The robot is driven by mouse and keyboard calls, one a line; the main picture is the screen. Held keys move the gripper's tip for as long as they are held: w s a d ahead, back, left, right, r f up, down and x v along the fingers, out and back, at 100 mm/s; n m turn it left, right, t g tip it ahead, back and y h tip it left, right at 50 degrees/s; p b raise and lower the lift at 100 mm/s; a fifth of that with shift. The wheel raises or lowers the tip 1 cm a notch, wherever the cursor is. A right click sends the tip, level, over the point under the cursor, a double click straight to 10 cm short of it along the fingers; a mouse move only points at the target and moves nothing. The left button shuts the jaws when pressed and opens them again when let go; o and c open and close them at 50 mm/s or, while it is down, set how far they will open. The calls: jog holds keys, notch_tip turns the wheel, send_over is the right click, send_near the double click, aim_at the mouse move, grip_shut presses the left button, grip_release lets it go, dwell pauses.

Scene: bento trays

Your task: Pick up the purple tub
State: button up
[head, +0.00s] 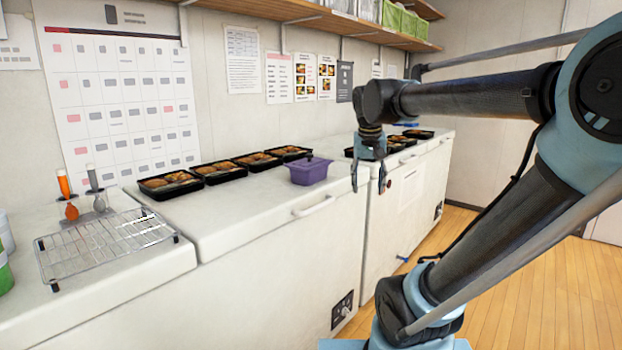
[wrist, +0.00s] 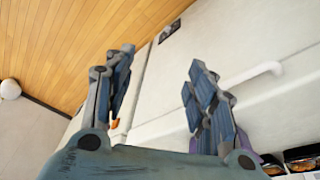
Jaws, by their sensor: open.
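Several black food trays (head: 170,184) stand in a row behind and left of the tub, more (head: 410,136) behind my gripper. A white handle (head: 314,206) juts from the freezer front below the tub.

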jog(key=w+a+r, duration=0.9)
jog(key=w+r, duration=0.2)
jog(key=m+t, duration=0.1)
jog(key=m, duration=0.1)
send_near(309, 154)
jog(key=x, duration=0.3)
jog(key=shift+s+d+f, duration=0.1)
jog(key=shift+d+f, duration=0.2)
jog(key=shift+f, duration=0.15)
jog(key=shift+x, duration=2.75)
jog(key=shift+a, duration=0.25)
jog(key=shift+c, duration=0.2)
jog(key=shift+r, duration=0.1)
grip_shut()
